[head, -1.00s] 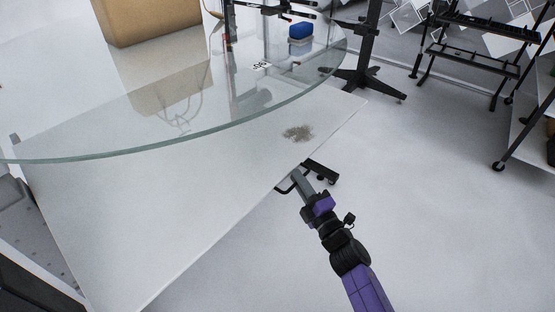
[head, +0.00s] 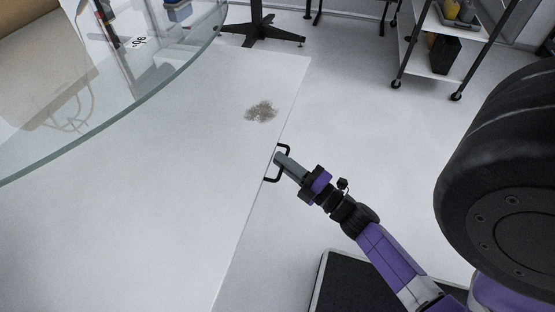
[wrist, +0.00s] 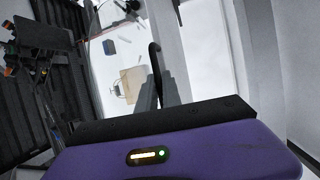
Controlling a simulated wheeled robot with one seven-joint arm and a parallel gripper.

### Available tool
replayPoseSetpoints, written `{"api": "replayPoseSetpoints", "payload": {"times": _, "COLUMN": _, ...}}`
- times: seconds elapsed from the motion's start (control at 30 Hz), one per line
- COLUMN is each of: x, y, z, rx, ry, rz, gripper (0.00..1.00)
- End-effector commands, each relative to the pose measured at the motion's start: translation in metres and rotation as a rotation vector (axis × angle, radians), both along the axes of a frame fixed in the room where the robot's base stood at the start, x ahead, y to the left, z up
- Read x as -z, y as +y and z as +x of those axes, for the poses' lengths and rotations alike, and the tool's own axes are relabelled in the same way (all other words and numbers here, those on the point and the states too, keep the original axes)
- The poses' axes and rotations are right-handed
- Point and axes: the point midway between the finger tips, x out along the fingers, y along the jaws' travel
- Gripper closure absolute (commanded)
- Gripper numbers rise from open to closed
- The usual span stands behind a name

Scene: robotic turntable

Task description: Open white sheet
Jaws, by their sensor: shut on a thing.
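The white sheet (head: 190,215) is a broad flat panel that runs out from under a round glass top. A thin black handle (head: 286,148) stands on its right edge, and it also shows in the wrist view (wrist: 156,62). My gripper (head: 280,160) is at this handle, shut on it. In the wrist view my grey fingers (wrist: 152,98) are close together at the handle's lower part, so the exact contact is partly hidden.
A black stand base (head: 262,33) is just beyond the far corner. A wheeled shelf (head: 432,62) stands at the back right. The floor right of the sheet is mostly clear.

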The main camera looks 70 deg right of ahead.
Motion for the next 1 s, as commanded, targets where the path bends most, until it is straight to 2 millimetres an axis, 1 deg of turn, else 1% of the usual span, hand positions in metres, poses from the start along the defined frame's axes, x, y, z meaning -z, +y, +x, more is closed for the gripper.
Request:
{"api": "replayPoseSetpoints", "payload": {"times": 0.2, "x": 0.000, "y": 0.001, "z": 0.000, "rx": -0.001, "ry": 0.001, "rz": 0.000, "gripper": 1.00}}
{"api": "replayPoseSetpoints", "payload": {"times": 0.23, "x": 0.000, "y": 0.001, "z": 0.000, "rx": -0.001, "ry": 0.001, "rz": 0.000, "gripper": 0.89}}
{"api": "replayPoseSetpoints", "payload": {"times": 0.3, "x": 0.000, "y": 0.001, "z": 0.000, "rx": -0.001, "ry": 0.001, "rz": 0.000, "gripper": 0.75}}
{"api": "replayPoseSetpoints", "payload": {"times": 0.33, "x": 0.000, "y": 0.001, "z": 0.000, "rx": -0.001, "ry": 0.001, "rz": 0.000, "gripper": 0.70}}
{"api": "replayPoseSetpoints", "payload": {"times": 0.63, "x": 0.000, "y": 0.000, "z": 0.000, "rx": 0.000, "ry": 0.001, "rz": 0.001, "gripper": 0.70}}
{"api": "replayPoseSetpoints", "payload": {"times": 0.73, "x": 0.002, "y": 0.002, "z": -0.005, "rx": 0.000, "ry": 0.001, "rz": 0.000, "gripper": 0.70}}
{"api": "replayPoseSetpoints", "payload": {"times": 0.87, "x": 0.005, "y": 0.008, "z": -0.021, "rx": 0.001, "ry": 0.003, "rz": 0.004, "gripper": 0.70}}
{"api": "replayPoseSetpoints", "payload": {"times": 1.0, "x": 0.009, "y": 0.016, "z": -0.043, "rx": 0.001, "ry": 0.003, "rz": 0.002, "gripper": 0.70}}
